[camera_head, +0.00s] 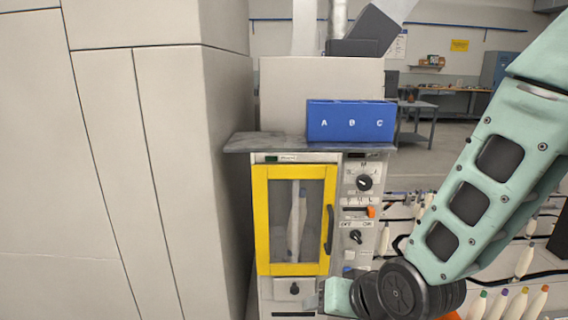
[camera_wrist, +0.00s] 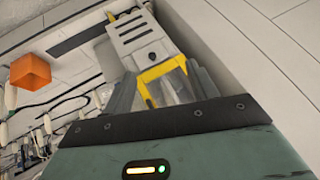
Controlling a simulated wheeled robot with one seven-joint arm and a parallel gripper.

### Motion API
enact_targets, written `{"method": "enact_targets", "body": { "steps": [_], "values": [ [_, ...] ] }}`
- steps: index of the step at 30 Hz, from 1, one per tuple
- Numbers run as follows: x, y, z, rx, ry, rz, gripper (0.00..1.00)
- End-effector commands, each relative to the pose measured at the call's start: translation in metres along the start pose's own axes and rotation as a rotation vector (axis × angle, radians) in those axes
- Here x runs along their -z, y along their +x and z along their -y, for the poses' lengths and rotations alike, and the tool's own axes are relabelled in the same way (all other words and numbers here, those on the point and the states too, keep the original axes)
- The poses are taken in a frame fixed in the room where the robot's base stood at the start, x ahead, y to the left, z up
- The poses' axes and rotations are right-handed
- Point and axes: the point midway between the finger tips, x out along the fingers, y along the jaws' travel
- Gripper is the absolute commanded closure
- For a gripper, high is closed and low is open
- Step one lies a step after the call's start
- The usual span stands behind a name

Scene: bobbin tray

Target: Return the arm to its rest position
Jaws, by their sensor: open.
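My arm (camera_head: 490,175) is teal with dark round joints and reaches down from the upper right to the bottom centre in the head view. Its wrist end hangs low in front of the machine, near the bottom edge. In the wrist view my gripper (camera_wrist: 164,90) is open, its two grey fingers apart with nothing held between them. The machine's yellow-framed door (camera_wrist: 160,73) shows beyond the fingers. In the head view this yellow door (camera_head: 260,220) looks shut, with a pale bobbin-like shape (camera_head: 297,222) behind its window.
A blue tray marked A, B, C (camera_head: 350,122) stands on the machine's grey top (camera_head: 265,141). Knobs and an orange switch (camera_head: 371,211) are right of the door. Tall beige cabinets (camera_head: 160,150) close off the left. Several pale bobbins hang at the right. An orange block-like part (camera_wrist: 30,72) shows in the wrist view.

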Motion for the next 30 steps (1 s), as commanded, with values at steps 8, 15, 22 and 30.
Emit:
{"method": "enact_targets", "body": {
  "steps": [8,15,22,30],
  "values": [
    [-0.05,-0.101,0.016,-0.058,-0.378,0.374,0.42],
    [-0.079,-0.169,0.003,-0.122,-0.595,0.599,0.42],
    [-0.086,-0.184,-0.003,-0.14,-0.641,0.655,0.42],
    [-0.086,-0.184,-0.003,-0.14,-0.638,0.655,0.42]
  ]
}}
